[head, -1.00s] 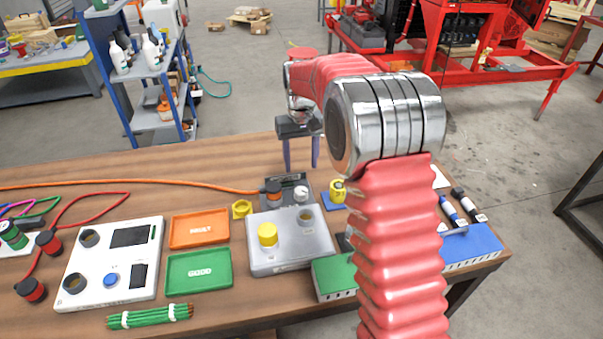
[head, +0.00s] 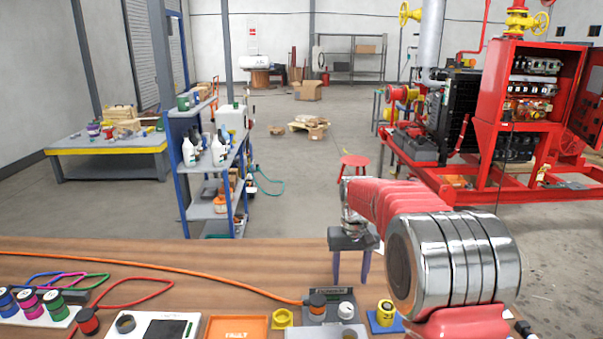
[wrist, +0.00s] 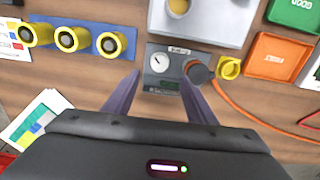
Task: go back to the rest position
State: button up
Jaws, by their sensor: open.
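My gripper (head: 351,268) is open and empty, with its two fingers pointing down over the wooden bench. It also shows in the wrist view (wrist: 160,85), where the fingers frame a grey gauge box (wrist: 165,68) with a round dial and a dark connector plugged in. In the head view the gauge box (head: 330,312) stands just below and left of the fingers. The fingers look apart from it. My red-sleeved arm with its metal joint hides the right part of the bench.
An orange cable (head: 150,268) runs along the bench. A yellow ring (head: 282,319), an orange tray (head: 237,328) and a yellow part on a blue base (head: 385,315) stand near the gauge box. A blue shelf (head: 210,170) and red pump skid (head: 500,120) stand beyond.

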jog(key=s+r+t, duration=0.2)
jog(key=s+r, duration=0.1)
jog(key=s, duration=0.8)
jog(key=s+r+t, duration=0.1)
jog(key=s+r, duration=0.3)
jog(key=s, duration=0.8)
jog(key=s+r+t, duration=0.2)
jog(key=s+r, duration=0.2)
jog(key=s, duration=0.7)
jog(key=shift+s+t, duration=0.3)
jog(key=shift+s, duration=0.1)
